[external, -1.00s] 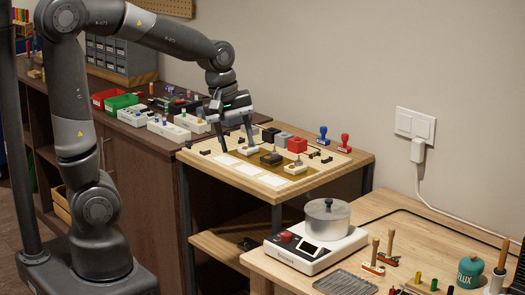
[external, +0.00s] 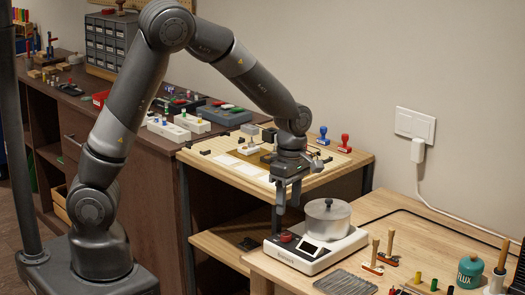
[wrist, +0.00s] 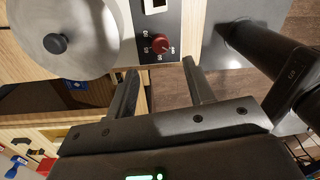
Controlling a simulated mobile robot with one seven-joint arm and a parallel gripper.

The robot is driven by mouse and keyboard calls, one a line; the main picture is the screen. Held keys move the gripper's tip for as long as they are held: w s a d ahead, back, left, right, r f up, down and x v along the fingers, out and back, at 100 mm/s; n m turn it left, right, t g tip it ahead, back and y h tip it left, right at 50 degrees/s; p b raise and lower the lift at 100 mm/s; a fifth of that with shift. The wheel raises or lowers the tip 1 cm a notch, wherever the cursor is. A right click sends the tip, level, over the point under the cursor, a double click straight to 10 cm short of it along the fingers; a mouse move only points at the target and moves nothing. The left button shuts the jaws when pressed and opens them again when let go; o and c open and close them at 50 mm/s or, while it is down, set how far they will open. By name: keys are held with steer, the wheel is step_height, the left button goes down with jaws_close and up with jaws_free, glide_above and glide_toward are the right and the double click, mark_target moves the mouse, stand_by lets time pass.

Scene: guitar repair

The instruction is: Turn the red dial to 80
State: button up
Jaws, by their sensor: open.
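The red dial (external: 286,237) is on the front left of a white hotplate-like device (external: 310,262), beside its small display. In the wrist view the dial (wrist: 160,43) sits on a dark panel with small white marks around it; its exact setting is too small to read. My gripper (external: 286,212) is open above the dial, pointing down. In the wrist view my gripper's fingertips (wrist: 160,66) are apart, one on each side of the dial's column, just short of it. The fingers are empty and do not appear to touch the dial.
A grey lidded pot (external: 326,218) stands on the device, right of the dial, close to my gripper. Tools with wooden handles (external: 375,252) and a grey ribbed tray (external: 345,283) are nearby. The stamp board (external: 215,150) lies behind on the higher table.

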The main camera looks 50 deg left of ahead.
mark_target(286, 234)
steer(key=f, duration=0.7)
steer(key=shift+s+f, duration=0.25)
steer(key=shift+f, duration=0.15)
steer(key=c, duration=1)
